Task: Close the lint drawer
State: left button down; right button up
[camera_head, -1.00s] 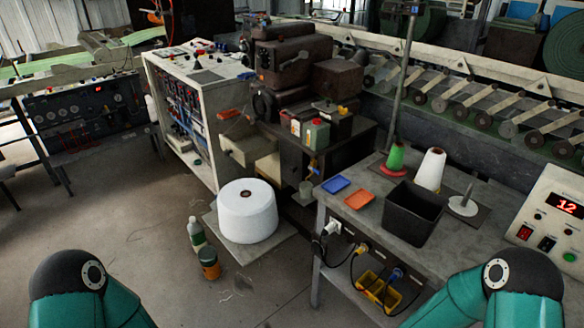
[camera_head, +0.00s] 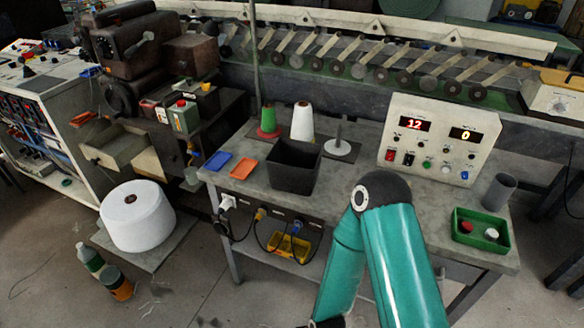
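A beige box-shaped drawer (camera_head: 112,147), which looks like the lint drawer, juts out of the dark machine at the left. Its open top shows, so it stands pulled out. A large white yarn cone (camera_head: 137,214) stands on the floor board below and in front of it. My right arm's teal links rise from the bottom edge in front of the table, far to the right of the drawer. Neither gripper can be made out; only a small dark part of my arm shows at the bottom edge.
A grey worktable (camera_head: 350,185) carries a black bin (camera_head: 293,167), thread cones, a control box (camera_head: 437,139) and a green tray (camera_head: 481,233). The floor at the lower left is mostly clear.

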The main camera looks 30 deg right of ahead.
aim_at(114, 148)
jog(key=u, duration=0.9)
jog(key=k, duration=1.15)
jog(key=u, duration=0.9)
jog(key=i, duration=1.3)
jog(key=z, duration=0.9)
jog(key=i, duration=1.3)
jog(key=z, duration=1.25)
jog(key=i, duration=0.8)
jog(key=z, duration=0.3)
jog(key=k, duration=0.3)
jog(key=z, duration=0.2)
